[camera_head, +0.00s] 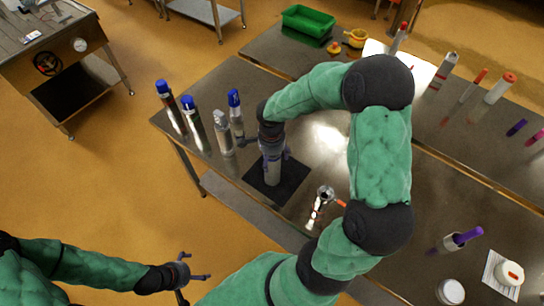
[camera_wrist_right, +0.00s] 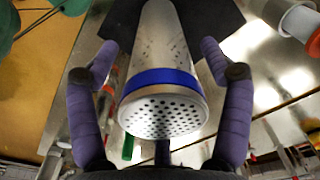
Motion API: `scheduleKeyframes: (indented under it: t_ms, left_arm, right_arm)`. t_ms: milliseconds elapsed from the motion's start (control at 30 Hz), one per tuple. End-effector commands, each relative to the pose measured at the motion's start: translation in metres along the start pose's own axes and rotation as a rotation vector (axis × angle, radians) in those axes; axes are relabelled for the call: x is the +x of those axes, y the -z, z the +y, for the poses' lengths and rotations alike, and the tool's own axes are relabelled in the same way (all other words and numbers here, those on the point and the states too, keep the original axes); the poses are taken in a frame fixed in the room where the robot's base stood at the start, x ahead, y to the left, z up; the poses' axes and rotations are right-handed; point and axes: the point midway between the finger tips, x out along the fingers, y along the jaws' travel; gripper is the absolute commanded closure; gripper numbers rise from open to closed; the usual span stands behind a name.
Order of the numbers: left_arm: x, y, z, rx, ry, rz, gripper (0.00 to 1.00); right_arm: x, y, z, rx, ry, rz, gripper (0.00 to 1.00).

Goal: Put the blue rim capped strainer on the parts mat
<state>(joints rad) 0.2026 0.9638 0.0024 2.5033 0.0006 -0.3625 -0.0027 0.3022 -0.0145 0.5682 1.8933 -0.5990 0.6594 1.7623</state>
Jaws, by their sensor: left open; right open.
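The blue rim capped strainer is a metal cylinder (camera_head: 272,175) standing on the dark square parts mat (camera_head: 290,190) in the head view. In the right wrist view its blue band (camera_wrist_right: 160,80) and perforated end (camera_wrist_right: 163,114) face the camera, and its far end reaches the dark mat (camera_wrist_right: 215,14). My right gripper (camera_head: 272,152) is open above the mat, with one finger on each side of the strainer. In the wrist view, gaps show between the right gripper's fingers (camera_wrist_right: 157,60) and the strainer. My left gripper (camera_head: 194,278) is open and empty, away from the table at lower left.
Several bottles stand left of the mat, including a blue-capped one (camera_head: 237,115) and a clear one (camera_head: 223,135). A shiny metal piece (camera_head: 325,193) is right of the mat. A purple-topped item (camera_head: 462,239) and a white jar (camera_head: 450,292) are at lower right. A green tray (camera_head: 308,21) is at the back.

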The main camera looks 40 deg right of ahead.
Motion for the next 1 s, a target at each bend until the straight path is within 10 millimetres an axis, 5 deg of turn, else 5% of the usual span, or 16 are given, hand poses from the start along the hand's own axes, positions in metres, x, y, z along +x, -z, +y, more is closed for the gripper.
scheduleKeyframes:
  t_ms: [167, 700, 1000]
  left_arm:
    - [-0.005, 0.0, 0.002, 0.0, 0.0, 0.0, 0.0]
    - [-0.009, 0.0, 0.003, 0.0, 0.0, 0.0, 0.0]
    - [-0.009, 0.0, 0.003, 0.0, 0.0, 0.0, 0.0]
  right_arm:
    - [-0.011, 0.001, -0.001, 0.0, 0.003, 0.001, 0.2]
    - [-0.108, 0.0, -0.001, 0.0, 0.003, 0.001, 0.2]
    - [-0.123, 0.0, 0.0, 0.0, 0.0, -0.001, 0.2]
